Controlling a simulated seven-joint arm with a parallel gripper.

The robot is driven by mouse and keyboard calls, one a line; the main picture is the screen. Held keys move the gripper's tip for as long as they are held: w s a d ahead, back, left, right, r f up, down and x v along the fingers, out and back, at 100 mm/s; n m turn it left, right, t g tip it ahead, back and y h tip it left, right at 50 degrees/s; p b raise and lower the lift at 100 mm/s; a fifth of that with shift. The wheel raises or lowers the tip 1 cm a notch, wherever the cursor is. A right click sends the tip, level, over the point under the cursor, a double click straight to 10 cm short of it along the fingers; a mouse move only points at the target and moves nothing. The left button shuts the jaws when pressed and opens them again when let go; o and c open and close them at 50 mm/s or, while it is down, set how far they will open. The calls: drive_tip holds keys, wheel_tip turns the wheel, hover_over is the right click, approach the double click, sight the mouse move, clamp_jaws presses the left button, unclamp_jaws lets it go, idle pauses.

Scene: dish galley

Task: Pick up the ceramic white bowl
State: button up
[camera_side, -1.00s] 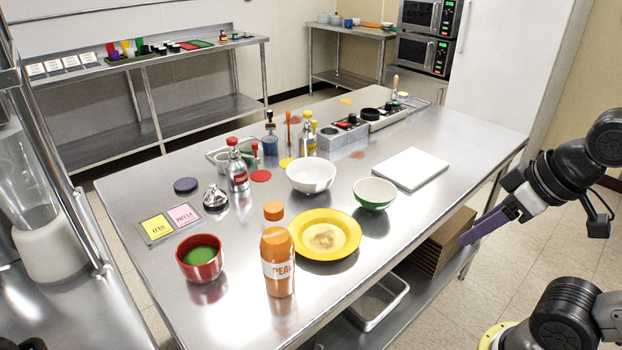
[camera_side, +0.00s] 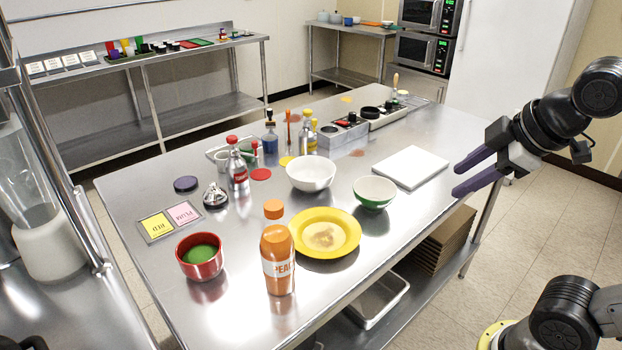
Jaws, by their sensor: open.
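The white ceramic bowl (camera_side: 311,174) stands upright on the steel table, left of a green bowl and behind a yellow plate. It looks empty. My gripper (camera_side: 456,180) is at the right edge of the table, with its two purple fingers apart and nothing between them. The fingers point left toward the table. The gripper is well to the right of the white bowl, beyond the green bowl and the white board.
An orange bottle (camera_side: 278,260) and red bowl (camera_side: 200,262) are nearer the front. A red-capped bottle (camera_side: 238,172) stands left of the white bowl.

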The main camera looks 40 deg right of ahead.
drive_tip(key=w+d+r+n+h, duration=0.15)
drive_tip(key=w+r+n, duration=0.25)
drive_tip(key=w+n, duration=0.55)
drive_tip(key=n+g+h, duration=0.1)
drive_tip(key=n+g, duration=0.1)
drive_tip(key=n, duration=0.1)
hover_over(330, 177)
drive_tip(key=s+a, duration=0.3)
drive_tip(key=s, duration=0.2)
wheel_tip(330, 177, down, 10)
drive_tip(key=shift+n+g, duration=0.25)
drive_tip(key=shift+g, duration=0.15)
drive_tip(key=shift+a+f+x, duration=0.1)
drive_tip(key=shift+a+x, duration=0.15)
drive_tip(key=shift+x, duration=2.8)
drive_tip(key=shift+a+f+x, duration=0.1)
drive_tip(key=shift+a+x, duration=0.15)
drive_tip(key=shift+x, duration=2.75)
drive_tip(key=shift+a+f+x, duration=0.1)
drive_tip(key=shift+a+x, duration=0.15)
drive_tip(key=shift+x, duration=2.8)
drive_tip(key=shift+s, duration=0.15)
clamp_jaws()
